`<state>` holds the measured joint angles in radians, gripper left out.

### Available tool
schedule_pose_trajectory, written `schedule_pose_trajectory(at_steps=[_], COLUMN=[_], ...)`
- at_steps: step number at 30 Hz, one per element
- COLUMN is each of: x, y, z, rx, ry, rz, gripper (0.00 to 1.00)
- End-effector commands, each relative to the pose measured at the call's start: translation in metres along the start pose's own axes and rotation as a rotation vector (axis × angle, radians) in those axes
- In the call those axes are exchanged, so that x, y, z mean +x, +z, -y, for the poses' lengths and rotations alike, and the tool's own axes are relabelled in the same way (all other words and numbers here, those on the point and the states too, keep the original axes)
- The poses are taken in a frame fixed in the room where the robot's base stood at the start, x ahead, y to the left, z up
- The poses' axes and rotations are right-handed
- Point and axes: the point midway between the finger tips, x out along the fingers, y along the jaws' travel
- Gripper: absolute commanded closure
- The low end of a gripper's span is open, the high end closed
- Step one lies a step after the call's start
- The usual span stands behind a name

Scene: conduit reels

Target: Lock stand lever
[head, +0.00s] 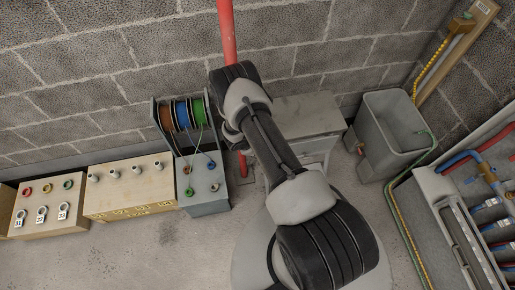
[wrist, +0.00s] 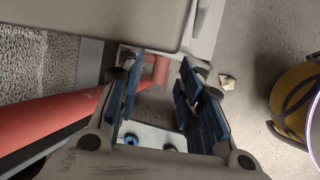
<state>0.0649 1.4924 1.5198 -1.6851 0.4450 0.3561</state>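I cannot make out the stand lever for certain in either view. A reel stand (head: 206,196) with brown, blue and green reels stands against the wall, left of my arm, in the head view. My gripper (wrist: 160,72) shows in the wrist view with its blue-padded fingers apart and nothing held between them. A red pipe (wrist: 48,125) runs in from the left, and its bent end shows beyond the gap between the fingers; contact cannot be told. In the head view my arm hides the gripper.
The red pipe (head: 227,32) stands against the block wall behind my arm. A grey cabinet (head: 310,117) and a grey bin (head: 397,130) are to the right. Wooden boxes (head: 128,187) stand left. A yellow-rimmed round object (wrist: 297,88) is right in the wrist view, beyond bare floor.

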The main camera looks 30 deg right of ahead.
Motion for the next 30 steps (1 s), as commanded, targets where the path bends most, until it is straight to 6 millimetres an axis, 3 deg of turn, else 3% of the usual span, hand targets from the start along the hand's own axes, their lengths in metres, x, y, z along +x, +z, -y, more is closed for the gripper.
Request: schedule_pose_trajectory(at_steps=[2,17,30], x=[-0.0002,-0.0004,0.0005], y=[0.0000,-0.0001,-0.0004], z=[0.0001,0.0002,0.0021], rx=[0.000,0.000,0.005], ry=[0.000,0.000,0.016], rz=[0.000,0.000,0.001], gripper=[0.66,0.99,1.00])
